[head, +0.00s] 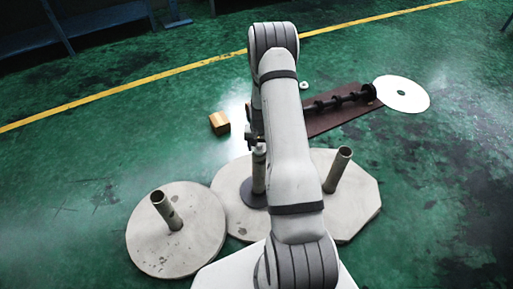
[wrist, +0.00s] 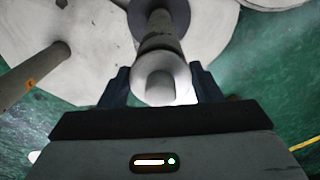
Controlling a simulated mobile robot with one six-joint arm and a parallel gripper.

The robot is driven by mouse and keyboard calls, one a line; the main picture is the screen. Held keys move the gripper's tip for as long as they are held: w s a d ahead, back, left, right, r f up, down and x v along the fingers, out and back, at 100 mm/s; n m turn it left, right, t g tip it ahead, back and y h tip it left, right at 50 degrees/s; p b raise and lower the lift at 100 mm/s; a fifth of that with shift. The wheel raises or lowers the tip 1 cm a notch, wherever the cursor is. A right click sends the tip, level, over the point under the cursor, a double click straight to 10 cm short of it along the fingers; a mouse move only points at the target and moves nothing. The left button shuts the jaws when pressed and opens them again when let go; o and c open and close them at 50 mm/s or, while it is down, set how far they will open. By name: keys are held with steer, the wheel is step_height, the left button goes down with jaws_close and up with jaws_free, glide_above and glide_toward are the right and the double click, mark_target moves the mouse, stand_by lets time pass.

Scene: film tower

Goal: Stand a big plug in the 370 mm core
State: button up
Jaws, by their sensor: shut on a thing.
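My gripper (head: 257,139) is shut on a pale, round-ended plug (wrist: 161,84), which sits between its two dark fingers (wrist: 160,88). The plug is right over the end of the middle grey core (head: 259,175), roughly in line with it. I cannot tell whether it is inside the core or just above it. That core stands upright on a dark disc (head: 248,194); it also shows in the wrist view (wrist: 159,35). A left core (head: 167,211) and a right core (head: 337,170) stand apart from it. No length marking can be read on any core.
The left core stands on a round pale slab (head: 205,235); another pale slab (head: 358,210) lies under the other cores. A brown mat (head: 328,119) bears a row of black parts (head: 342,101). A white disc (head: 401,94) and a small box (head: 219,122) lie beyond. Green floor is clear at left.

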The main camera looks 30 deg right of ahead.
steer(key=shift+f, duration=0.4)
steer(key=o, duration=1)
steer(key=shift+r+p, duration=0.75)
steer(key=shift+r, duration=3.15)
steer(key=shift+r, duration=0.1)
